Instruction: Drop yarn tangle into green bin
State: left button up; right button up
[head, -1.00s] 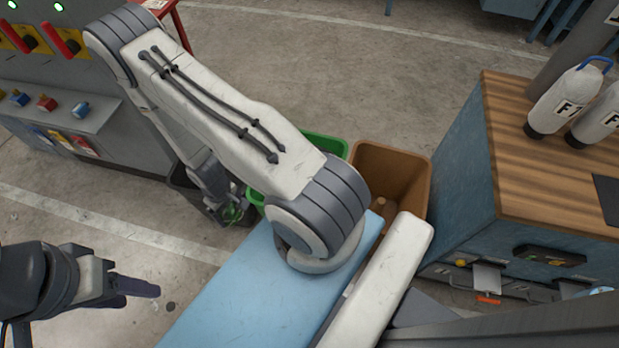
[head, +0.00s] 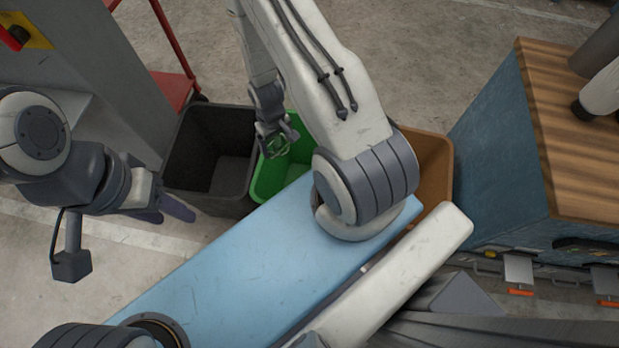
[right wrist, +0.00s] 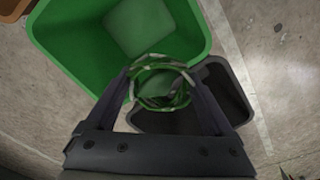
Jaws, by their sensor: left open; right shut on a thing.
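The yarn tangle (right wrist: 160,82) is a loose ring of green and pale strands between the fingers of my right gripper (right wrist: 165,92) in the right wrist view. In the head view my right gripper (head: 278,145) holds it over the left part of the green bin (head: 273,178). In the right wrist view the green bin (right wrist: 75,45) lies below, and the tangle overlaps its near corner. My right arm hides part of the green bin in the head view. My left gripper (head: 172,208) is open and empty, left of the bins.
A black bin (head: 185,165) stands directly left of the green bin, and a brown bin (head: 432,165) stands right of it, partly behind my arm. A wood-topped blue cabinet (head: 575,130) is at right. A red-framed cart (head: 175,88) stands behind the black bin.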

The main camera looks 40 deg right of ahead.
jog(key=d+f+b, duration=1.2)
jog(key=f+b, duration=0.2)
jog(key=b, duration=0.7)
jog(key=shift+s+d+m, duration=0.3)
jog(key=shift+s, duration=0.05)
jog(key=o, duration=1.1)
notch_tip(320, 180, up, 10)
jog(key=p, duration=0.3)
jog(key=shift+r+p, duration=0.15)
jog(key=shift+p, duration=0.2)
